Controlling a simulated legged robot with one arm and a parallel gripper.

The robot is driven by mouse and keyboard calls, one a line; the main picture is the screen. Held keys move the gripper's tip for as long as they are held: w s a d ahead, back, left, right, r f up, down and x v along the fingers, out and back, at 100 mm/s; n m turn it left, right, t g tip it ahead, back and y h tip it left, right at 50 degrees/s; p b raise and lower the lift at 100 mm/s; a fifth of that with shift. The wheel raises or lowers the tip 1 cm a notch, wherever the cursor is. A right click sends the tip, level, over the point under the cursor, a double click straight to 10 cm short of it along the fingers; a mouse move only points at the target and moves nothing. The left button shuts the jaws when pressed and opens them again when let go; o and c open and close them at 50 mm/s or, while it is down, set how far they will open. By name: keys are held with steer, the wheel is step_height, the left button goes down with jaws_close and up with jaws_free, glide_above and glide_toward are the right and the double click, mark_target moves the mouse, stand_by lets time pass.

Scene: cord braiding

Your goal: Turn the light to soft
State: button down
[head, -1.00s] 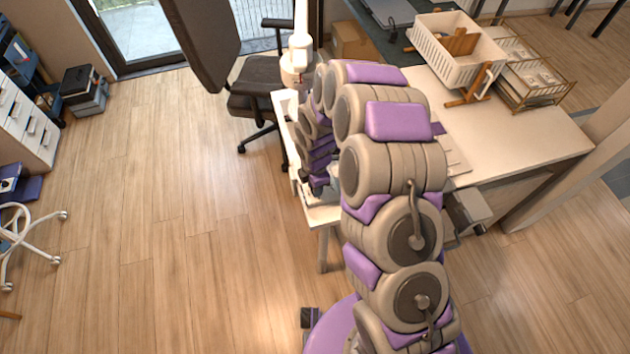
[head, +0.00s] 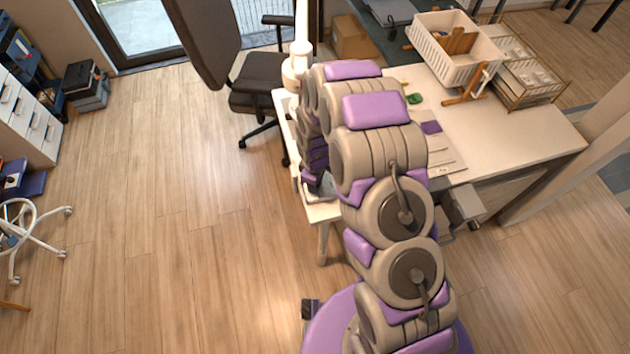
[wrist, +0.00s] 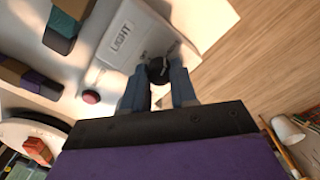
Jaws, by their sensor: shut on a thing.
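A pale panel marked LIGHT (wrist: 125,35) shows at the top of the wrist view. A round black knob (wrist: 159,70) sits on its near part. My gripper (wrist: 158,85) is at the knob, its two blue-grey fingers on either side and shut on it. Which setting the knob points to cannot be read. In the head view my arm reaches over the left end of the white table and hides the panel, the knob and the gripper.
The white table (head: 510,140) holds a white basket (head: 455,50) and a wire rack (head: 528,85). In the wrist view a dark red round button (wrist: 91,96) lies left of the gripper, and a white cup (wrist: 288,130) is at the lower right. An office chair (head: 262,80) stands behind the table's left end.

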steer(key=shift+w+r+m, duration=0.15)
steer(key=shift+w+m, duration=0.05)
steer(key=shift+m, duration=0.4)
steer(key=c, duration=0.9)
jaws_free()
steer(key=shift+a, duration=0.1)
steer(key=shift+s, duration=0.1)
step_height(320, 180, up, 3)
steer(key=shift+r+p, duration=0.2)
steer(key=shift+p, duration=0.3)
steer(key=s+d, duration=0.1)
steer(key=s, duration=0.4)
steer(key=s+d+r, duration=0.1)
steer(key=s+d, duration=0.1)
steer(key=s, duration=0.3)
steer(key=s+d+p, duration=0.1)
steer(key=s, duration=0.4)
steer(key=shift+s+d+r, duration=0.15)
steer(key=shift+d, duration=0.05)
